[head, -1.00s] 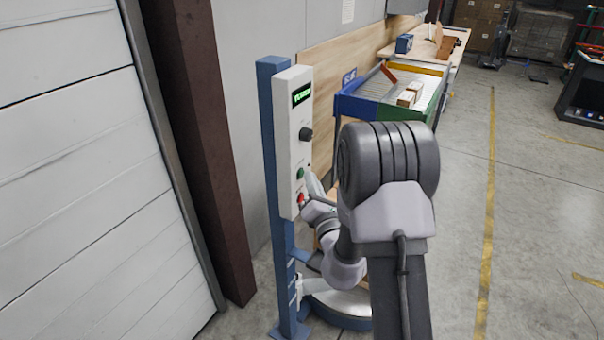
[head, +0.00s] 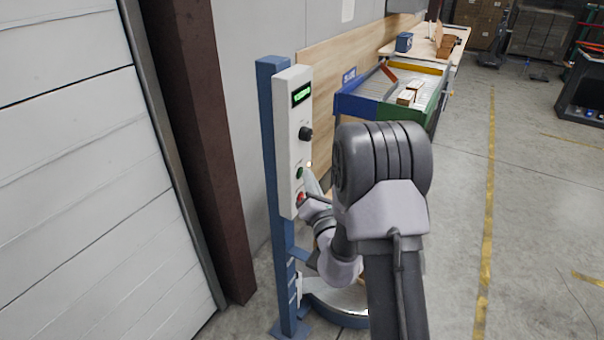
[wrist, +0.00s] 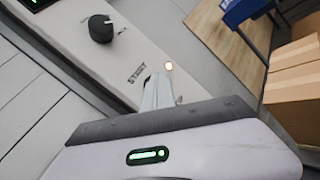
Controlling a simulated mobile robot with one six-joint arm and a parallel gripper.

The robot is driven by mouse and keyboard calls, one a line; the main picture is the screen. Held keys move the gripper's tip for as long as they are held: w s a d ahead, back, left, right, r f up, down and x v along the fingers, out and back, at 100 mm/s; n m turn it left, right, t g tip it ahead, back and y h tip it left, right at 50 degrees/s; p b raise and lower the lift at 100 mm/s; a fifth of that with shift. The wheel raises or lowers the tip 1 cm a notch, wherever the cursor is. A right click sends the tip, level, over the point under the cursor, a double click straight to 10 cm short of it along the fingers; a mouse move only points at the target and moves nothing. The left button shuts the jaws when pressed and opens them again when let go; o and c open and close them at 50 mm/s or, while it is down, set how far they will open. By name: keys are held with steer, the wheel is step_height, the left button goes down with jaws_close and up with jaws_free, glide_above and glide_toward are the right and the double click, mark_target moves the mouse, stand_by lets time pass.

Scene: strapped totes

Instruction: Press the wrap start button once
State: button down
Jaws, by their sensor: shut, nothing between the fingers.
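The control panel (head: 291,110) is a pale box on a blue post, with a green-lit display (head: 301,94) and a black knob (head: 305,133). The green button (head: 299,173) sits below the knob, and a red button (head: 300,198) is lower. A small lamp (head: 308,165) glows beside the green button. In the wrist view the lamp (wrist: 168,65) is lit near the START label (wrist: 137,74). My gripper (wrist: 158,82) is shut and empty, its tips at the panel just by the label. The fingers hide the button there, so contact cannot be seen.
A blue-and-green framed roller conveyor (head: 392,101) with small boxes stands behind the panel. A round base (head: 338,303) lies low beside the post. A brown steel column (head: 190,130) is to the left. Open floor lies to the right.

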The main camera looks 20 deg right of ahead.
steer(key=shift+s+d, duration=0.45)
steer(key=shift+s, duration=0.15)
steer(key=s+d+b, duration=0.1)
steer(key=s, duration=0.1)
steer(key=s+d, duration=0.2)
steer(key=shift+b, duration=0.4)
stand_by(0.8)
